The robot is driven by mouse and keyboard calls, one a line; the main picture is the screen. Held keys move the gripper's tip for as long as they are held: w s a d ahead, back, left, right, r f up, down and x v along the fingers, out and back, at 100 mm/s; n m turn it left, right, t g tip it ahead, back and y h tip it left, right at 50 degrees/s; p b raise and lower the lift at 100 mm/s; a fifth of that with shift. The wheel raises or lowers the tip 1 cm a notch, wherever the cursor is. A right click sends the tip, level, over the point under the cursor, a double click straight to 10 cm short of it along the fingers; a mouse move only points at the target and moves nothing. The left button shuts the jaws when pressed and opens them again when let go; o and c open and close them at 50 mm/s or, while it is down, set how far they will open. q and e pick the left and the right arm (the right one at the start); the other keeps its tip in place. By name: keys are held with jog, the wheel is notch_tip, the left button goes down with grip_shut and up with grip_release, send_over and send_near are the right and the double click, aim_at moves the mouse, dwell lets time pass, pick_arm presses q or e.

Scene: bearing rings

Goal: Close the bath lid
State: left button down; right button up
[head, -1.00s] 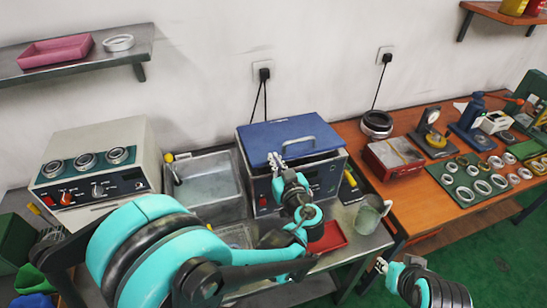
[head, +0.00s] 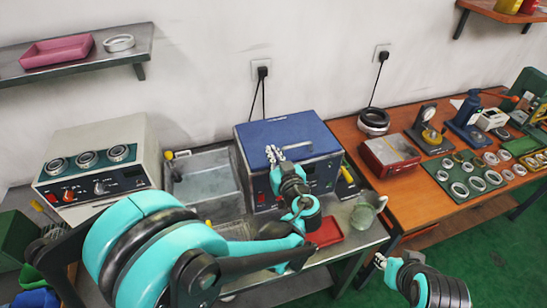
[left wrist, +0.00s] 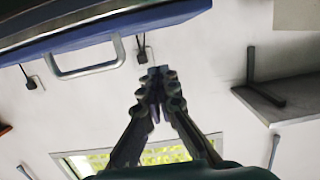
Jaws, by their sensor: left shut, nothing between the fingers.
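In the head view the lid lies low and nearly flat on the box, and I see no clear gap. Its handle (head: 300,148) also shows in the left wrist view (left wrist: 85,62), along the blue edge. My left gripper (head: 274,155) is shut and empty at the lid's front edge, left of the handle; I cannot tell whether it touches the lid. My right gripper (head: 380,262) is low at the right, away from the bath, its fingers too small to read.
A metal basin (head: 205,180) stands left of the bath, beside a control box with several rings (head: 95,160). A glass beaker (head: 364,214) and red tray (head: 326,232) stand at the bath's front right. An orange table (head: 405,185) holds tools and bearing rings.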

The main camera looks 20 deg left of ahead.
pick_arm(q)
jog(key=s+d+f, duration=0.2)
jog(key=s+d, duration=0.3)
jog(key=s, duration=0.3)
jog(key=s+a+f+m+g+h, duration=0.3)
jog(key=s+a+f+g, duration=0.15)
jog(key=a, duration=0.25)
jog(key=s+d+r+m+g+h, duration=0.1)
jog(key=s+r+m+g+h, duration=0.1)
jog(key=s+h, duration=0.4)
jog(key=shift+s+d+m, duration=0.4)
jog(key=shift+s+m, duration=0.5)
jog(key=shift+s, duration=1.05)
